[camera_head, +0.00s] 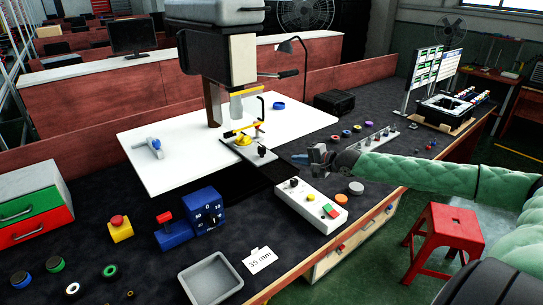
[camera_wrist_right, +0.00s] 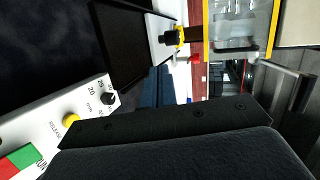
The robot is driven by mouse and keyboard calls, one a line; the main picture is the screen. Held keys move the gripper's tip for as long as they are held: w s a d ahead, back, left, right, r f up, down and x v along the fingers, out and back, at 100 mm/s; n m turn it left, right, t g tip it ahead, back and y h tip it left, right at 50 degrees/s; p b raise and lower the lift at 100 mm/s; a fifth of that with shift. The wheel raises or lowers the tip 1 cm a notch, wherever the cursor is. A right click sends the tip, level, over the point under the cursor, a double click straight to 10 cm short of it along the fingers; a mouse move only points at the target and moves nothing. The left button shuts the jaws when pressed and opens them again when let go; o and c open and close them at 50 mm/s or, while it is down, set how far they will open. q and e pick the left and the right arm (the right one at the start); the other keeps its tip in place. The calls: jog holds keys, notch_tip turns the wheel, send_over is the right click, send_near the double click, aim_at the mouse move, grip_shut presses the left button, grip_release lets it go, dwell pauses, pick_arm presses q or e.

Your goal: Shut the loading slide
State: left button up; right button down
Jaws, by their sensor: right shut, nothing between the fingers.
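The loading slide (camera_head: 257,154) is a light grey plate with a black knob, reaching out from under the press (camera_head: 228,60) toward the front of the table. A yellow part (camera_head: 243,139) sits on the press bed behind the knob. In the right wrist view the slide's black knob (camera_wrist_right: 168,38) shows at the top, beside the yellow-framed guard (camera_wrist_right: 240,30). My right gripper (camera_head: 303,157) is shut and empty, to the right of the slide and apart from it, above the far end of the control box. My left gripper is not in view.
The control box (camera_head: 310,204) with knobs and red and green buttons stands in front of the slide. A strip of coloured rings and pegs lies right of my gripper.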

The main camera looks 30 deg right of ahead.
jog(key=shift+w+a, duration=0.25)
jog(key=shift+w, duration=0.4)
jog(key=shift+w+f, duration=0.3)
jog(key=shift+w, duration=0.2)
jog(key=shift+w+a, duration=0.25)
jog(key=shift+w, duration=0.15)
jog(key=shift+w+a+f+p, duration=0.2)
jog(key=shift+w+p, duration=0.1)
jog(key=shift+w, duration=0.1)
jog(key=shift+p+x, duration=0.6)
jog(key=shift+x, duration=1.2)
jog(key=shift+w+a+f, duration=0.1)
jog(key=shift+w+a, duration=0.05)
jog(key=shift+w, duration=0.25)
jog(key=shift+w+a+p, duration=0.15)
jog(key=shift+w+p, duration=0.2)
jog(key=shift+w, duration=0.15)
jog(key=shift+w+a+p, duration=0.2)
jog(key=shift+w+p, duration=0.1)
jog(key=shift+w, duration=0.2)
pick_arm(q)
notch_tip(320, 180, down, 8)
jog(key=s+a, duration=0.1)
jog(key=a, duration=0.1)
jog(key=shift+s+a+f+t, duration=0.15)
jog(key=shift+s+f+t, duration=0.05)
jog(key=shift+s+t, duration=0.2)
pick_arm(e)
jog(key=shift+x, duration=0.75)
